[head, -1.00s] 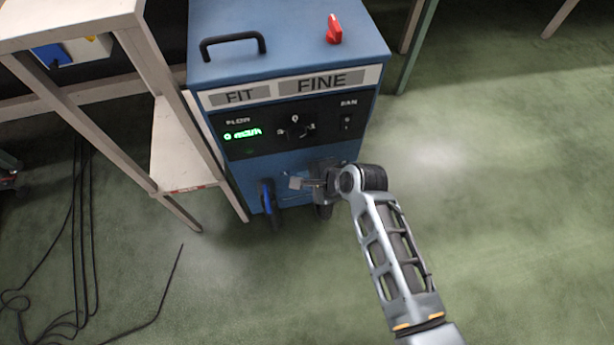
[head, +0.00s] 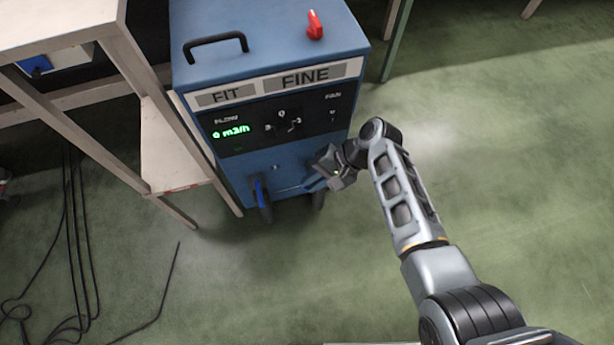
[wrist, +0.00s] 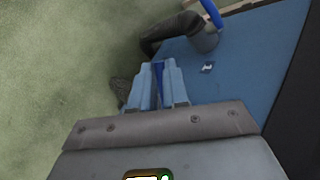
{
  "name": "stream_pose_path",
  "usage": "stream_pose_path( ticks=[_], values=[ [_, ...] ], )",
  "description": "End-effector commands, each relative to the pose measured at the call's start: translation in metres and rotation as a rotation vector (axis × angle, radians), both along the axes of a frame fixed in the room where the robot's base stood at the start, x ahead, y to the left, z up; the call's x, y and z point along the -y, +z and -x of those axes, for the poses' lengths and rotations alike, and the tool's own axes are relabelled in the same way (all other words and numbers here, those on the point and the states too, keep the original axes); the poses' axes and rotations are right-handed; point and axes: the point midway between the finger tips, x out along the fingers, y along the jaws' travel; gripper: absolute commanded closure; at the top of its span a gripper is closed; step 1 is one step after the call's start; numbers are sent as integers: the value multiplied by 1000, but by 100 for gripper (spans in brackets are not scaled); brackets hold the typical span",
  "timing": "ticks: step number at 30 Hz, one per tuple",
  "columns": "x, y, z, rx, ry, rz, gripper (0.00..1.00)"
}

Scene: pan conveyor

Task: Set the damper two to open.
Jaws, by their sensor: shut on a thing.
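The blue cabinet (head: 265,165) has two dark duct stubs low on its front. The left stub carries an upright blue lever (head: 258,191); it also shows at the top of the wrist view (wrist: 212,12). The right stub (head: 318,199) is mostly hidden below my gripper. My gripper (head: 318,178) is at the cabinet's lower right front. In the wrist view its fingers (wrist: 157,84) are shut on a narrow blue lever (wrist: 158,72), of which only a strip shows between them. I cannot read which damper this lever is.
A small label (wrist: 207,67) on the blue panel is unreadable. The cabinet's display (head: 231,132) reads 0 m3/h. A red knob (head: 315,25) and black handle (head: 215,45) are on top. A pale table (head: 60,28) stands close on the left. The floor at right is clear.

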Motion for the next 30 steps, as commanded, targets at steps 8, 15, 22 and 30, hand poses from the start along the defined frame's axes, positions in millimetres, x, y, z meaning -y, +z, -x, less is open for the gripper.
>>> stream_pose_path(
  ticks=[8, 15, 22, 30],
  values=[
    [14, -1, 0, 0, 238, 1, 100],
    [22, -1, -1, 1, 383, 1, 100],
    [26, -1, -2, 1, 457, 1, 100],
    [27, -1, -2, 1, 480, 1, 100]
  ],
)
